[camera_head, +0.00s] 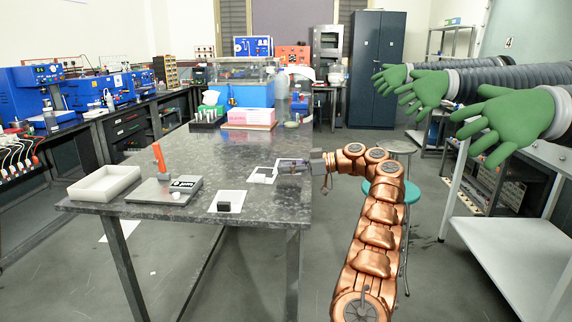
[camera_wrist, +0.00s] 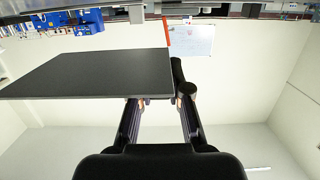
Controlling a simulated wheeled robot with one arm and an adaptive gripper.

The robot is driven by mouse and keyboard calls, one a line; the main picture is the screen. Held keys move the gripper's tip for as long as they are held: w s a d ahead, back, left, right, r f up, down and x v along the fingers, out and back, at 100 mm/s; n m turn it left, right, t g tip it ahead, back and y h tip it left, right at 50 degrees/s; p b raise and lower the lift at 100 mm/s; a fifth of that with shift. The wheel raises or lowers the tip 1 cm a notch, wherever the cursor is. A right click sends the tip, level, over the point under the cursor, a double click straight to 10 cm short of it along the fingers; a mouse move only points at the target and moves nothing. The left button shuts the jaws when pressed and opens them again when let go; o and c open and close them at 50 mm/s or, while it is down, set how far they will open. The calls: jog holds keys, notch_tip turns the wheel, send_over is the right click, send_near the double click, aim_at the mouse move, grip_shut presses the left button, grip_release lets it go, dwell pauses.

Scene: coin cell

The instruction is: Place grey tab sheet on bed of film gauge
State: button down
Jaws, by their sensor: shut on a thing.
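The film gauge (camera_head: 163,190) stands on the near left of the dark table, with a grey flat base, an orange upright lever and a small display. My gripper (camera_head: 284,166) is low over the table's right side, to the right of the gauge. In the wrist view, the dark grey tab sheet (camera_wrist: 90,75) is large and flat, stretching left from between my fingers (camera_wrist: 160,100). The gripper is shut on it; the exact contact is hard to see. In the head view the sheet is too small to make out clearly.
A white tray (camera_head: 88,188) lies left of the gauge. A black block (camera_head: 224,206) sits on white paper right of it. Another white sheet (camera_head: 257,178) lies near my gripper. Pink boxes (camera_head: 250,117) stand at the back. The table's middle (camera_head: 215,160) is clear.

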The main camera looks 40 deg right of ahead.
jog(key=shift+w+d+r+p, duration=0.15)
jog(key=shift+w+d+p, duration=0.2)
jog(key=shift+p, duration=0.55)
